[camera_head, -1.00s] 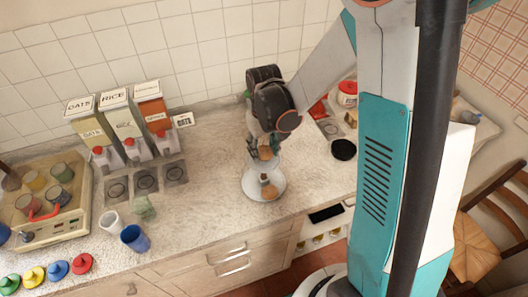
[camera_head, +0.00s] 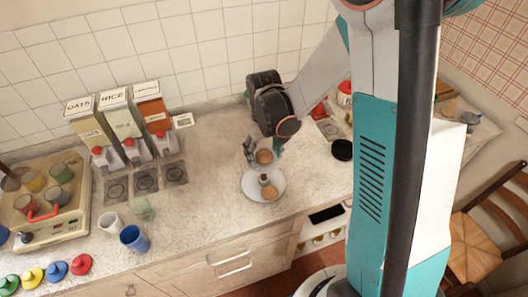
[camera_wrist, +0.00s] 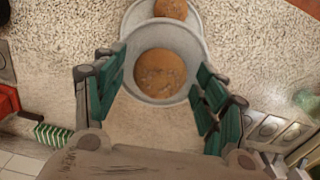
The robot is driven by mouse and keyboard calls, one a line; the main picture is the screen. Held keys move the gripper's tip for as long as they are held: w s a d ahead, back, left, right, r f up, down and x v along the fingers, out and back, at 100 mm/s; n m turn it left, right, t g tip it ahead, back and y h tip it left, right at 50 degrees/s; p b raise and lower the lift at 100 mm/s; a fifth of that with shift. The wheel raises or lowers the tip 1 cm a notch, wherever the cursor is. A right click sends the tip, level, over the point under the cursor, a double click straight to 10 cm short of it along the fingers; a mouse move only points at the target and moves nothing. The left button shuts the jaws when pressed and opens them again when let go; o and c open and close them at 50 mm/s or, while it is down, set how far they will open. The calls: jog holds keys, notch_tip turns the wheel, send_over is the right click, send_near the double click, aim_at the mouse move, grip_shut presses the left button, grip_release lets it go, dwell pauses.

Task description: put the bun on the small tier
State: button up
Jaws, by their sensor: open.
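The two-tier stand is on the counter in the middle of the head view. Its wide lower plate (camera_head: 250,190) is pale, and its small tier (camera_wrist: 160,99) is a round cup-like dish above it. A round brown bun (camera_wrist: 160,72) rests in the small tier; it also shows in the head view (camera_head: 264,156). A second brown round piece (camera_wrist: 170,8) lies on the lower plate. My gripper (camera_head: 264,148) is open, its green fingers spread on both sides of the small tier. In the wrist view (camera_wrist: 160,75) gaps show between the fingers and the bun.
Labelled dispensers (camera_head: 124,125) stand against the tiled wall at left. A white cup (camera_head: 111,223), a blue cup (camera_head: 134,238) and coloured lids (camera_head: 56,270) are at front left. A black round item (camera_head: 342,150) is right of the stand. Counter left of the stand is clear.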

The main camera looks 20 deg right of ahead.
aim_at(264, 153)
notch_tip(264, 153, up, 12)
jog(key=p, duration=0.2)
jog(key=s+r+t, duration=0.3)
jog(key=s+r, duration=0.2)
jog(key=s, duration=0.2)
jog(key=s+r+m+t, duration=0.1)
jog(key=s+r+t, duration=0.3)
jog(key=s, duration=0.4)
jog(key=shift+r, duration=0.75)
notch_tip(264, 153, down, 16)
jog(key=b, duration=1.6)
jog(key=shift+b, duration=0.3)
jog(key=shift+f, duration=0.1)
